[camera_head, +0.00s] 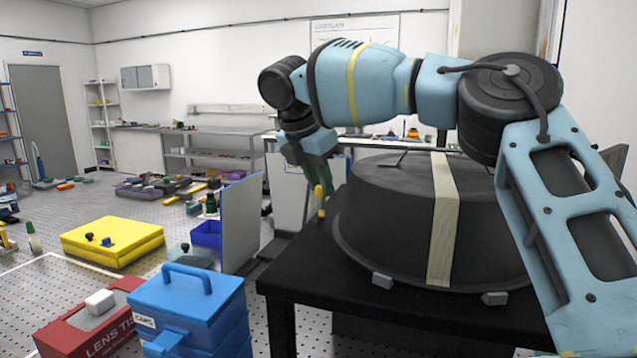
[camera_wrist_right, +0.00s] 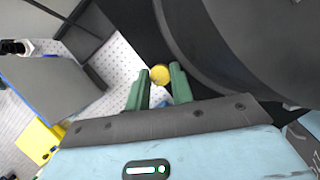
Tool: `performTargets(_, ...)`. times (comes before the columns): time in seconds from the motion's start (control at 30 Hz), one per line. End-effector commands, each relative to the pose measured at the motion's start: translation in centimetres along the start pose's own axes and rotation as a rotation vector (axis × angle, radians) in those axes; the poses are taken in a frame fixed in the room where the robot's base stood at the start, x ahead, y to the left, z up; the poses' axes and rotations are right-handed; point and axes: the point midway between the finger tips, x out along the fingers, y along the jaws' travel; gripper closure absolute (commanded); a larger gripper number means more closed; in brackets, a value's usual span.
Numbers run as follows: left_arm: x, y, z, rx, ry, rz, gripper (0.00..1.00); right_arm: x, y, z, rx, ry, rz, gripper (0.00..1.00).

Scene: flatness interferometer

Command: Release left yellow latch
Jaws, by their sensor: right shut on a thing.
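The left yellow latch (camera_head: 320,200) stands at the left side of the large black round housing (camera_head: 390,215), which rests on a black table (camera_head: 400,309). My right gripper (camera_head: 322,184) reaches over from the right and points down at the latch. In the right wrist view the round yellow top of the latch (camera_wrist_right: 159,74) shows between the tips of the green fingers (camera_wrist_right: 159,82), which are shut on it. The lower part of the latch is hidden in the wrist view. My left gripper is in neither view.
A beige strap (camera_head: 442,220) runs over the housing. A grey upright panel (camera_head: 241,222) stands left of the table. A blue case (camera_head: 190,297), a red box (camera_head: 80,325) and a yellow case (camera_head: 112,240) are at the lower left.

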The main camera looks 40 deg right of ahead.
Motion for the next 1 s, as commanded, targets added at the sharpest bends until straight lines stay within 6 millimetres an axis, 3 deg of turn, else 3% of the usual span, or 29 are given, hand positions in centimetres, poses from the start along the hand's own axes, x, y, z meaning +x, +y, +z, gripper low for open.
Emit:
performTargets(0.43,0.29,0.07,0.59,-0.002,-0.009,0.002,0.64,0.16,0.21,-0.08,0.251,0.002,-0.107,1.0)
performTargets(1.0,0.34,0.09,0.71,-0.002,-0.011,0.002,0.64,0.09,0.2,-0.01,0.307,0.001,-0.129,1.0)
